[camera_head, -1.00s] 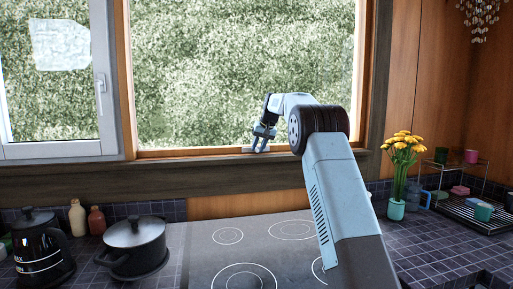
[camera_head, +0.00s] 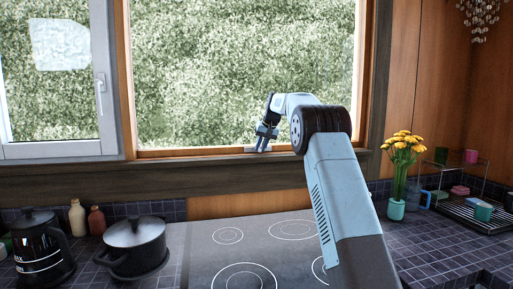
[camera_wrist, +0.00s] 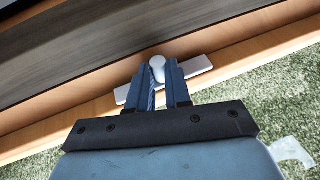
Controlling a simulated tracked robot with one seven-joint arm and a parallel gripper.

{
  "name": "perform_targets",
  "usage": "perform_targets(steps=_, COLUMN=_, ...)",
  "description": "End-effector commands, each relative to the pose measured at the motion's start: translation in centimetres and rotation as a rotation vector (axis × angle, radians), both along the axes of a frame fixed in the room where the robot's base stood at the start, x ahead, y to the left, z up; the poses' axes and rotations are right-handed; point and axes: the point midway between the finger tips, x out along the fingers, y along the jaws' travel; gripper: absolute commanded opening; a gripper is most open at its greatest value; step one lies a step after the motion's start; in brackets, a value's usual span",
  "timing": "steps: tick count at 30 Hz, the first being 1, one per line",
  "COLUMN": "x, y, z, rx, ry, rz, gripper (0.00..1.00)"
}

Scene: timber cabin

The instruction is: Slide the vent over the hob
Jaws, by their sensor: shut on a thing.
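The vent is a thin pale slider plate (camera_wrist: 197,67) with a round light knob (camera_wrist: 157,63), lying on the wooden lower frame of the window in the wrist view. My gripper (camera_wrist: 160,76) is shut on the knob, with one dark finger on each side of it. The plate shows past both fingers. In the head view my gripper (camera_head: 264,144) reaches down to the plate (camera_head: 250,150) at the window's bottom edge. The knob is hidden there behind the fingers. The hob (camera_head: 208,262) is below, in the counter, partly covered by my arm.
A black pot (camera_head: 133,244) and a dark kettle (camera_head: 40,250) stand left of the hob. A vase of yellow flowers (camera_head: 398,207) and a dish rack (camera_head: 480,217) stand to the right. The left window pane (camera_head: 50,75) has a handle. The hob top is clear.

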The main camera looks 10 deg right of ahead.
Motion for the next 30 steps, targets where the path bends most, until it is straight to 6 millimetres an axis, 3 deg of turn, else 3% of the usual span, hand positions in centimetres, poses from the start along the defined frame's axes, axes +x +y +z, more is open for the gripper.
perform_targets(steps=4, x=0.0, y=-2.8, z=0.1, rx=-0.001, ry=-0.002, rz=-0.005, gripper=0.0)
perform_targets(steps=9, x=0.0, y=-4.5, z=0.1, rx=-0.001, ry=-0.001, rz=-0.002, gripper=0.0)
perform_targets(steps=16, x=0.0, y=-4.7, z=0.1, rx=-0.005, ry=-0.002, rz=-0.005, gripper=0.0)
perform_targets(steps=17, x=0.0, y=-4.8, z=0.1, rx=-0.005, ry=-0.002, rz=-0.005, gripper=0.2)
perform_targets(steps=20, x=0.0, y=-4.8, z=0.1, rx=-0.004, ry=-0.002, rz=-0.006, gripper=0.29)
perform_targets(steps=30, x=-0.1, y=-4.6, z=0.2, rx=-0.003, ry=-0.001, rz=-0.004, gripper=0.29)
